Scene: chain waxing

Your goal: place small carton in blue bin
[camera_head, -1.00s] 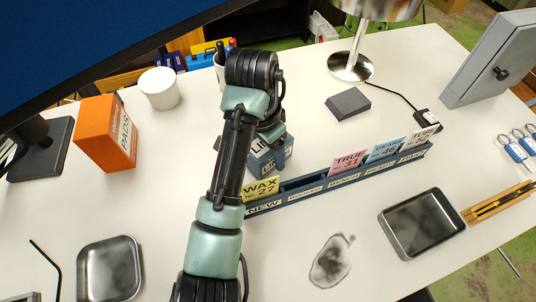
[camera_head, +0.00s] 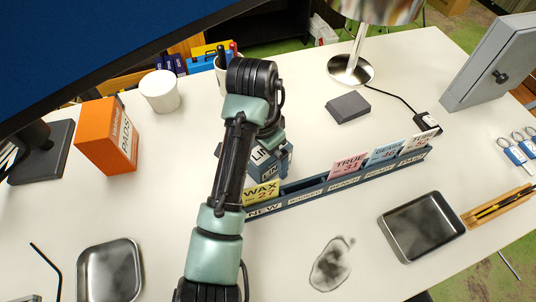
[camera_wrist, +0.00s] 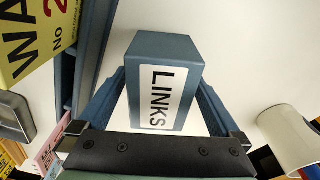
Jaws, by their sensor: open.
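A small blue-grey carton (camera_wrist: 170,75) labelled LINKS stands between the two fingers of my gripper (camera_wrist: 162,88) in the wrist view. The fingers are open, one on each side of it; I cannot tell whether either touches it. In the head view the carton (camera_head: 270,168) shows partly behind my forearm, on the white table just behind the left end of a long blue rack (camera_head: 305,192). My gripper is mostly hidden there by the arm. I see no separate blue bin; the rack is the blue container in view.
Yellow WAX and other tag cards (camera_head: 348,165) stand in the rack. An orange PADS box (camera_head: 106,136) and white cup (camera_head: 160,91) stand left. Metal trays (camera_head: 110,270) lie in front, a grey block (camera_head: 348,107) and lamp (camera_head: 351,70) behind. The front middle is mostly clear.

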